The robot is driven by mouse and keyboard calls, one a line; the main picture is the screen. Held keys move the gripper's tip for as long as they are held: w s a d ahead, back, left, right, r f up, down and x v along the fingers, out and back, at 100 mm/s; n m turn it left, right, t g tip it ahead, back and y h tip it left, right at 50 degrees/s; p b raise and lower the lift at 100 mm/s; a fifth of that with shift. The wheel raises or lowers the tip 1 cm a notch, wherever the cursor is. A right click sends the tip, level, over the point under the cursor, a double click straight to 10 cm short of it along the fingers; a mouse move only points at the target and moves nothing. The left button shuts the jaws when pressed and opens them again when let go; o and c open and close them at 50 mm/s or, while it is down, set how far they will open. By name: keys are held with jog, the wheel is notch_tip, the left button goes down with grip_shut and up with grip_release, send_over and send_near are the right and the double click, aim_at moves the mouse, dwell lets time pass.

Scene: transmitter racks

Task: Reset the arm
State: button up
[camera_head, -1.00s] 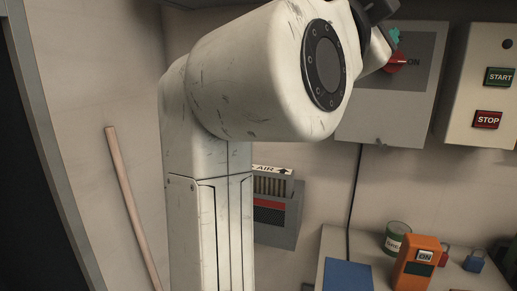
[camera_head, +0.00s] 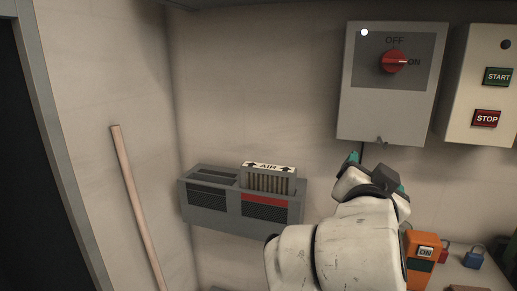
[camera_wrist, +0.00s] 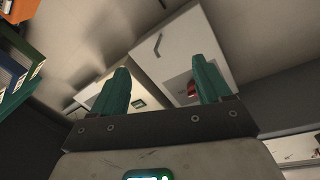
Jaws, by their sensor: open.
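My gripper (camera_wrist: 162,88) shows in the wrist view as two green fingers set well apart, open, with nothing between them. In the head view my white arm is folded low at the right of centre. A green fingertip shows there below the grey switch box (camera_head: 391,120), and the rest of the gripper is hidden behind the wrist. The switch box has a red rotary knob (camera_head: 393,62) with its handle pointing to ON. In the wrist view the box and the red knob (camera_wrist: 191,89) lie beyond the fingers.
A START/STOP box (camera_head: 487,130) hangs right of the switch box. A grey vent unit with an AIR filter (camera_head: 268,180) is on the wall at centre. A wooden pole (camera_head: 137,205) leans at left. An orange device (camera_head: 422,262) and blue padlock (camera_head: 474,256) sit at lower right.

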jog(key=s+d+f+n+g+y, duration=0.1)
jog(key=s+d+f+n+g, duration=0.15)
jog(key=f, duration=0.65)
jog(key=s+d+f+n+g+y, duration=0.1)
jog(key=s+d+f+n+y, duration=0.2)
jog(key=f, duration=0.6)
jog(key=s+d+f+n+g, duration=0.15)
jog(key=s+f, duration=0.25)
jog(key=f, duration=0.5)
jog(key=s+d+f+n+g+y+b, duration=0.15)
jog(key=s+f+g+b, duration=0.35)
jog(key=s+f, duration=0.9)
jog(key=s+a+f+n+g+y+b, duration=0.15)
jog(key=s+f+g+b, duration=0.35)
jog(key=s+f, duration=0.9)
notch_tip(320, 180, up, 17)
jog(key=w+d+p, duration=0.1)
jog(key=p, duration=1.8)
jog(key=shift+w+r+y, duration=0.15)
jog(key=shift+w+y, duration=0.25)
jog(key=shift+c, duration=0.3)
